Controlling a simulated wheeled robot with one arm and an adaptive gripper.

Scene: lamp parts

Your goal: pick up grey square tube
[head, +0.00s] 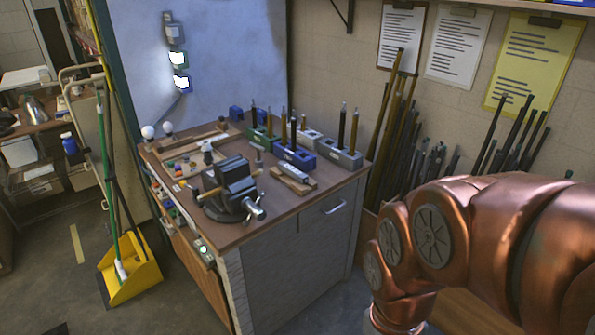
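No single piece can be clearly told as the grey square tube at this size. Several slim upright tubes stand in holder blocks on the workbench (270,229). My copper arm fills the lower right and reaches down past the bottom edge. My gripper is out of view.
A black vise (232,189) sits at the bench's front. Long rods (407,150) lean against the wall behind my arm. A yellow dustpan (130,268) and green broom stand left of the bench. Some floor in front of the bench is clear.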

